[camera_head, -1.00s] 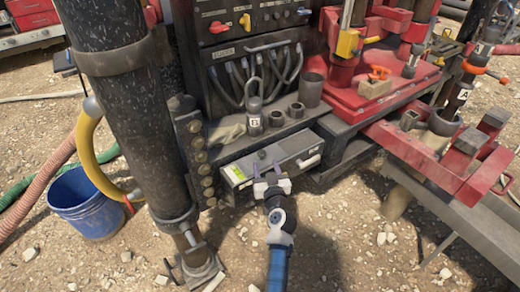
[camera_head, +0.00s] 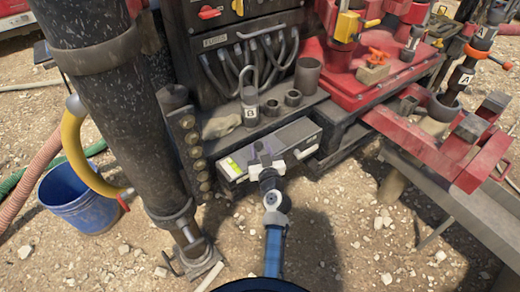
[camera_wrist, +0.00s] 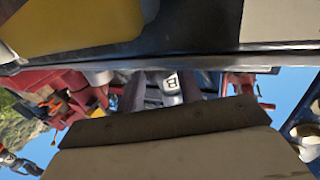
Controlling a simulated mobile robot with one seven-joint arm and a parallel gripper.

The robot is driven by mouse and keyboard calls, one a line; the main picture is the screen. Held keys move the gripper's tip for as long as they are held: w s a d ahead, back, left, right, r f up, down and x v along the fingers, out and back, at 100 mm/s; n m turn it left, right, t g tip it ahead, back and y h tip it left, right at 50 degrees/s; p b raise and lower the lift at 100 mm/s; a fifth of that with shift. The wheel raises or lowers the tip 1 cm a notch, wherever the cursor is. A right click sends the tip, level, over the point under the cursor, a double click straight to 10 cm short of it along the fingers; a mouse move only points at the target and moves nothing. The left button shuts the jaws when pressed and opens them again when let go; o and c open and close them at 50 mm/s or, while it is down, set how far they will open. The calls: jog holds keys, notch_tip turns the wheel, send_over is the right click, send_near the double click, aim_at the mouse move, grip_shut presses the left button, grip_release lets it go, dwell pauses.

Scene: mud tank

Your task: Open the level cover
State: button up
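The level cover appears to be the grey lid (camera_head: 293,134) of a flat box, with a yellow-green and white label at its left end and a pale handle (camera_head: 306,152) on its right front. It looks closed in the head view. My gripper (camera_head: 262,149) is over the front edge of this box, left of the handle. Its two purple fingers are apart with nothing seen between them. In the wrist view the fingers (camera_wrist: 162,90) also stand apart, in front of a cylinder marked B. I cannot tell whether they touch the lid.
The cylinder marked B (camera_head: 250,108) and two dark rings stand on the ledge behind the box. A thick black post (camera_head: 125,120) rises at left, by a blue bucket (camera_head: 80,200). Red machinery (camera_head: 440,140) is at right. Open gravel lies in front.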

aim_at(290, 141)
grip_shut()
jog(key=w+d+b, duration=0.2)
jog(key=d+b, duration=0.1)
jog(key=b, duration=0.1)
jog(key=w+d+b, duration=0.3)
jog(key=d+b, duration=0.1)
jog(key=w+d+b, duration=0.3)
jog(key=d+b, duration=0.1)
jog(key=shift+w+f, duration=0.1)
jog(key=shift+f, duration=0.1)
jog(key=shift+w+d+r, duration=0.2)
jog(key=shift+d, duration=0.1)
jog(key=shift+o, duration=1.8)
grip_release()
jog(key=shift+d, duration=0.1)
